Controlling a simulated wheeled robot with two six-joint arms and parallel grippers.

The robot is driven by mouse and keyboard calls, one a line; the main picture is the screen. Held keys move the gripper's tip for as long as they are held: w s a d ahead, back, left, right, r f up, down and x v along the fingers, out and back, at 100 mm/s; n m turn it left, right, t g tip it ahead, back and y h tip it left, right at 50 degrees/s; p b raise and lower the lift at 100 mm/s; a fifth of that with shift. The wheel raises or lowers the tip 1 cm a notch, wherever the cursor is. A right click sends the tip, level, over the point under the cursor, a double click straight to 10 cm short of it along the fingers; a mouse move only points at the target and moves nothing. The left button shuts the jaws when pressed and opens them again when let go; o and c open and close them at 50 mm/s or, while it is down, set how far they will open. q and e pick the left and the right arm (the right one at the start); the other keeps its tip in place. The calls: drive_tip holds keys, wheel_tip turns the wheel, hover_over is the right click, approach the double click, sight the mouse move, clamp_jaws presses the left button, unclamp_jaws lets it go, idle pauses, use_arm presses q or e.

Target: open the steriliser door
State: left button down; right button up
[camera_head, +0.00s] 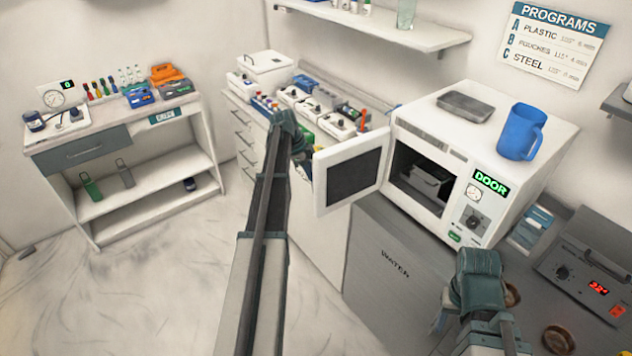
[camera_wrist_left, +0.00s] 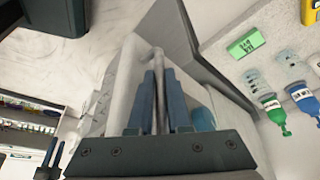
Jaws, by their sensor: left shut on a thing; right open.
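The steriliser (camera_head: 455,155) is a white box on the grey counter at the right. Its door (camera_head: 320,185), a white frame with a dark window, stands swung wide open to the left, and a metal tray shows inside the chamber. The green display (camera_head: 490,182) reads DOOR. My left gripper (camera_head: 303,148) is at the door's outer edge, its fingers mostly hidden in the head view. In the left wrist view its fingers (camera_wrist_left: 160,105) are shut on the pale door handle (camera_wrist_left: 157,62). My right gripper (camera_head: 478,283) is open over the counter, away from the steriliser; its fingertips are hard to see.
A blue jug (camera_head: 521,132) and a metal tray (camera_head: 465,106) stand on the steriliser. A control unit with a red display (camera_head: 590,268) is at the right. Drawers with trays of vials stand behind the door. A side table (camera_head: 110,140) is at the left, with open floor before it.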

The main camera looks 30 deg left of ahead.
use_arm(q)
drive_tip(key=shift+w, duration=0.1)
idle(0.3)
drive_tip(key=c, duration=0.9)
unclamp_jaws()
drive_tip(key=shift+o, duration=0.2)
drive_tip(key=p+v, duration=1.2)
drive_tip(key=v, duration=0.1)
drive_tip(key=shift+r+p, duration=0.4)
drive_tip(key=shift+a, duration=0.1)
